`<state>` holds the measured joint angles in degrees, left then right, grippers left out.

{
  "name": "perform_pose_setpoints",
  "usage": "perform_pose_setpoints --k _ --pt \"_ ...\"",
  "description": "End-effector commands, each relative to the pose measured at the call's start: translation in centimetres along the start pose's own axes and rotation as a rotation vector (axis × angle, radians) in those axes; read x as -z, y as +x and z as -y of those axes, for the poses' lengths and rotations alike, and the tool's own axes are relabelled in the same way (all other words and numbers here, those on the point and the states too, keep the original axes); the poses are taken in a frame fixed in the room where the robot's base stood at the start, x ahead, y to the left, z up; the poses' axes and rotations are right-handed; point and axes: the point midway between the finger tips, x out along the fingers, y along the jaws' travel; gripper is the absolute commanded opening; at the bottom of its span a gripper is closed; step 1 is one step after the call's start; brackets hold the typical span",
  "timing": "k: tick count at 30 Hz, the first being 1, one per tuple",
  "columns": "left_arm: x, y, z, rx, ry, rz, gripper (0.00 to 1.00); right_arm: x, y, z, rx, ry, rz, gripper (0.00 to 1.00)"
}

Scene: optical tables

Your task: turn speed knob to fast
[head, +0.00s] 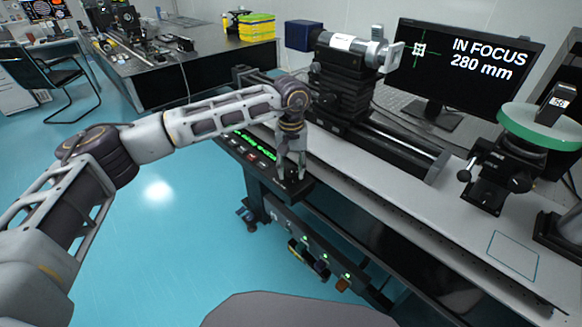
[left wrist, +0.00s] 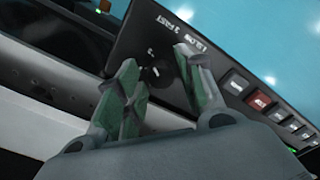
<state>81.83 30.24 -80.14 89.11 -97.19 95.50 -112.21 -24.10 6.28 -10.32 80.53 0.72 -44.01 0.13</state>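The speed knob (left wrist: 157,72) is a small dark knob on the black control panel (left wrist: 215,60), beside white lettering that reads SLOW and FAST. My left gripper (left wrist: 155,57) is open, with its fingers spread on either side of the knob. A gap shows between the fingers and the knob; I cannot tell which setting the knob points to. In the head view my left gripper (head: 291,170) hangs down over the right end of the panel (head: 228,142) and hides the knob. My right gripper is not in view.
The panel also has a row of buttons, one of them red (left wrist: 259,101), and a green display (head: 257,146). Behind it stand a black optical stage (head: 340,95) and a rail. A green-rimmed disc device (head: 540,128) stands at right.

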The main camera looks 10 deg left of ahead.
Motion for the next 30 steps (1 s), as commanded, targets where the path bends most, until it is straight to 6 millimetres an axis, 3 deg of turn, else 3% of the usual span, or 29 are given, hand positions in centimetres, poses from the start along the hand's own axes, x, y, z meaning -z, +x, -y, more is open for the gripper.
perform_pose_setpoints --k 17,30 --pt "0.0 -0.8 0.0 0.001 -0.001 0.000 0.48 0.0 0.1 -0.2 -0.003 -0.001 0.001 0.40" --pt "0.1 -6.4 0.0 -0.001 -0.001 -0.001 0.48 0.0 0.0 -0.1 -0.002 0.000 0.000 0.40"
